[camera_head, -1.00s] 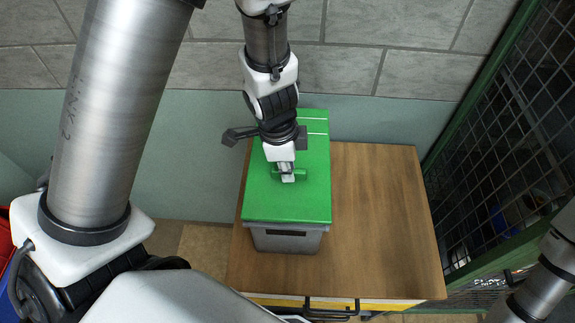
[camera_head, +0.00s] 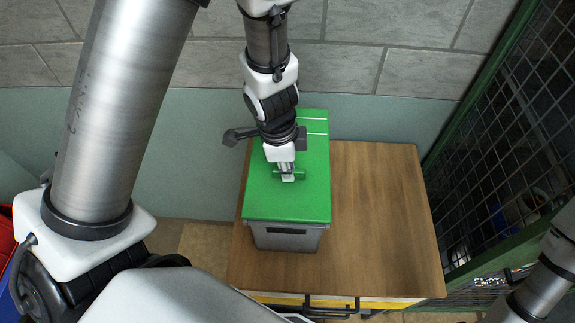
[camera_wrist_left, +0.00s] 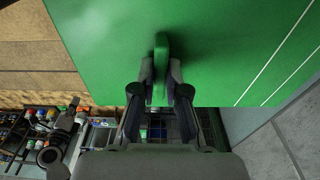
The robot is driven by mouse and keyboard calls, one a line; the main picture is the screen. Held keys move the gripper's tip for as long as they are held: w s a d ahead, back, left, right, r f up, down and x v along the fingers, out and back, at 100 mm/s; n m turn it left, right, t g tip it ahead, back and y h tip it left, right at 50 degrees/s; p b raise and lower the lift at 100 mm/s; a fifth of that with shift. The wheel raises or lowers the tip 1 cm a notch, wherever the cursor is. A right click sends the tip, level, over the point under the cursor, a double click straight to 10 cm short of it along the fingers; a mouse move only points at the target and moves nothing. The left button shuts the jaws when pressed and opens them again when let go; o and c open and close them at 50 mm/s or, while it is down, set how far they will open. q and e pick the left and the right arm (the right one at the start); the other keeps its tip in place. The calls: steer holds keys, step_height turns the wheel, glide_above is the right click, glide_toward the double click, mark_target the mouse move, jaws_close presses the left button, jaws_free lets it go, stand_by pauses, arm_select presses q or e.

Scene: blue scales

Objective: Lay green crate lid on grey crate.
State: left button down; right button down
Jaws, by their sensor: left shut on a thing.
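The green crate lid (camera_head: 310,200) lies flat over the top of the grey crate (camera_head: 287,239) in the head view. Only the crate's front wall shows below the lid's near edge. My left gripper (camera_head: 287,177) comes down from above and is shut on the lid's raised green handle. In the left wrist view the two fingers (camera_wrist_left: 160,88) pinch the handle from both sides, and the lid (camera_wrist_left: 225,35) fills the upper part. Whether the lid rests fully on the crate rim or hovers just above it, I cannot tell. My right gripper is not in view.
The crate stands on the left of a wooden tabletop (camera_head: 380,220), whose right part is clear. A green mesh cage (camera_head: 500,150) stands to the right. A tiled wall (camera_head: 420,50) is behind.

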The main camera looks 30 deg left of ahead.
arm_select(q)
steer(key=shift+f, duration=0.1)
stand_by(0.3)
steer(key=c, duration=1.1)
jaws_free()
steer(key=shift+r+p, duration=0.55)
steer(key=shift+r, duration=3.5)
steer(key=shift+f, duration=0.1)
